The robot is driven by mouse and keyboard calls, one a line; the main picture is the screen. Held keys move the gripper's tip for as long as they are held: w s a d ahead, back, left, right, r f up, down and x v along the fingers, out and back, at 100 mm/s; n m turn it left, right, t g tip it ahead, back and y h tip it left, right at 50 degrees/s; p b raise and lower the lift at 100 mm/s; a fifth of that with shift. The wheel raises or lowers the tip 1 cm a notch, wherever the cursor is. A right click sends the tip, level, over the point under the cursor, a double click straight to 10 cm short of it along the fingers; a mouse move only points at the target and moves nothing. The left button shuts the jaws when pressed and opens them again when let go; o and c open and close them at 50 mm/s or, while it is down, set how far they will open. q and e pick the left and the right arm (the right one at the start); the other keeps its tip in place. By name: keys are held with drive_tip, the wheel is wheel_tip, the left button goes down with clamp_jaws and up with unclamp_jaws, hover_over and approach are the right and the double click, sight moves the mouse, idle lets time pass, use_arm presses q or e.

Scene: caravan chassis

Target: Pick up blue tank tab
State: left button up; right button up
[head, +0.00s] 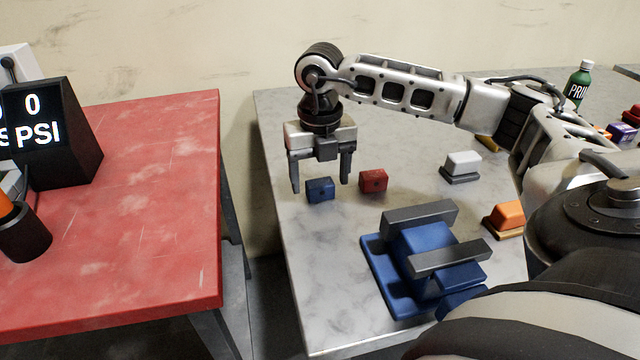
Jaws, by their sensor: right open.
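The blue tank tab, seemingly the small blue block (320,190), lies on the grey marble-look table near its left edge. My right gripper (320,187) points down over it, with its two fingers apart. In the picture the block sits between the fingertips; I cannot tell whether the fingers are level with it or still above it. No contact shows. My left gripper is not in view.
A red block (373,181) lies just right of the blue one. A blue fixture with grey bars (422,250) stands in front. White (462,164) and orange (509,216) pieces sit farther right. A gap separates the red table (150,220) at left.

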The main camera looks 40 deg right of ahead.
wheel_tip(320, 180, down, 2)
drive_tip(key=shift+c, duration=0.3)
drive_tip(key=c, duration=1)
